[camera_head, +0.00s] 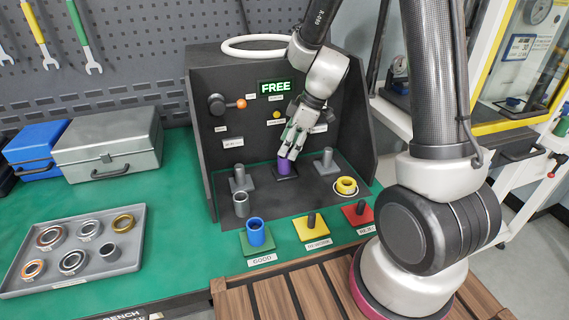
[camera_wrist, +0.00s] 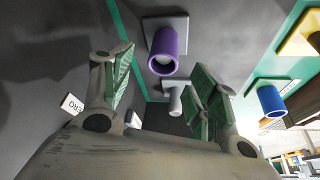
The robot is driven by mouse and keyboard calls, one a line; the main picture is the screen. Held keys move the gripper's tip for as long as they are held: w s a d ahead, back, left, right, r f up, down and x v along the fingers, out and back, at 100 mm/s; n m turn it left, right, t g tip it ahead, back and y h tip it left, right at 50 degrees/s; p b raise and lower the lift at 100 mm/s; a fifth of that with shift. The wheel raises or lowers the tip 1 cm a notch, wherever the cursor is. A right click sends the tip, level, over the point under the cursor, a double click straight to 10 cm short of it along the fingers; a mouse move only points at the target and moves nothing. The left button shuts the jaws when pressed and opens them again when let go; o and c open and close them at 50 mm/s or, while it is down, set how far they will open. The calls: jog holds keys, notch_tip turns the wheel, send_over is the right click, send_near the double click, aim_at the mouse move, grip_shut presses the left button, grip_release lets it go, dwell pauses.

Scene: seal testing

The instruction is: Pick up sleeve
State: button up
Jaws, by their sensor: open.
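A purple sleeve (camera_head: 284,167) stands upright on a dark square base inside the black test stand. In the wrist view the purple sleeve (camera_wrist: 167,50) shows its open end, between and beyond my finger pads. My gripper (camera_head: 291,152) is open, right at the top of the purple sleeve; contact cannot be told. Its two green-padded fingers (camera_wrist: 160,90) stand apart with nothing held. Other sleeves are a blue one (camera_head: 256,233) on the green GOOD plate, a grey one (camera_head: 241,205) at the stand's front left, and a yellow one (camera_head: 346,185) at its front right.
Grey posts (camera_head: 239,179) and (camera_head: 327,160) flank the purple sleeve. The stand's back panel (camera_head: 225,140) shows a lit FREE sign (camera_head: 275,87). Yellow (camera_head: 313,235) and red (camera_head: 352,219) plates with pegs lie in front. A grey tray (camera_head: 50,285) of rings sits left.

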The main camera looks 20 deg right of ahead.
aim_at(284, 159)
jog(key=x, duration=0.5)
jog(key=shift+s+d+f, duration=0.1)
jog(key=shift+s+f, duration=0.1)
grip_shut()
jog(key=shift+r, duration=0.1)
